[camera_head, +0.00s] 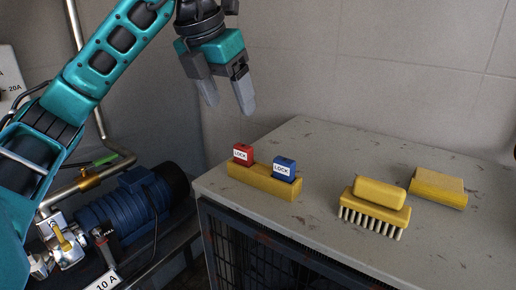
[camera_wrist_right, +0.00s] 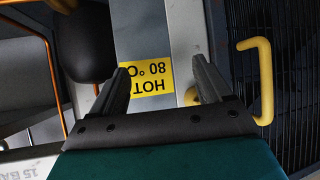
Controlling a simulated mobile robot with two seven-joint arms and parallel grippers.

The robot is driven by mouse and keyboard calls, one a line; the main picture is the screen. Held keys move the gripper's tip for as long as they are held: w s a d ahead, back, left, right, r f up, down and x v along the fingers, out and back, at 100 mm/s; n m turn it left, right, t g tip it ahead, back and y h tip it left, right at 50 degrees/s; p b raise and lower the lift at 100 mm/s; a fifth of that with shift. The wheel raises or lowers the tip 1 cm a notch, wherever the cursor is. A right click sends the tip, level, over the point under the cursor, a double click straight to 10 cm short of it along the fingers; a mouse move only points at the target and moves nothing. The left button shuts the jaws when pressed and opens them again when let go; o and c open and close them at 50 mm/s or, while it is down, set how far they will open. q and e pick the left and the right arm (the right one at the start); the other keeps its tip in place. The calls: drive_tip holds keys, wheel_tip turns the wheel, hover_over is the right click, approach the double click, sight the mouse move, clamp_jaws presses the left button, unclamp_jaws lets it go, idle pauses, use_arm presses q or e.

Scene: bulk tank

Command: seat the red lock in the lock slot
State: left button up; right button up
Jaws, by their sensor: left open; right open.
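The red lock (camera_head: 243,154), with a white LOCK label, sits at the left end of a yellow block (camera_head: 262,181) on the grey cabinet top. A blue lock (camera_head: 284,168) with the same label sits at the block's right end. My left gripper (camera_head: 229,108) is open and empty, above and slightly left of the locks, fingers pointing down. My right gripper (camera_wrist_right: 160,90) shows in the right wrist view, open and empty, in front of a yellow HOT label (camera_wrist_right: 150,78). I cannot make out which part is the lock slot.
A yellow brush (camera_head: 374,205) and a yellow sponge-like block (camera_head: 438,187) lie right of the locks on the cabinet top (camera_head: 320,150). A blue motor (camera_head: 130,210) and pipes stand left below. A yellow handle (camera_wrist_right: 264,80) shows in the right wrist view.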

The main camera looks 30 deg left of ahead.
use_arm(q)
drive_tip(key=b, duration=0.1)
hover_over(243, 146)
drive_tip(key=s, duration=0.2)
wheel_tip(243, 146, down, 6)
drive_tip(key=shift+d+f, duration=0.1)
drive_tip(key=shift+f, duration=0.15)
drive_tip(key=x, duration=0.5)
drive_tip(key=shift+a+f, duration=0.25)
drive_tip(key=shift+w+f, duration=0.1)
drive_tip(key=shift+f, duration=0.05)
use_arm(e)
drive_tip(key=shift+s+f, duration=0.25)
drive_tip(key=shift+f, duration=0.55)
use_arm(q)
drive_tip(key=shift+c, duration=0.4)
drive_tip(key=c, duration=1)
use_arm(e)
drive_tip(key=shift+s, duration=0.1)
use_arm(q)
drive_tip(key=shift+c, duration=0.2)
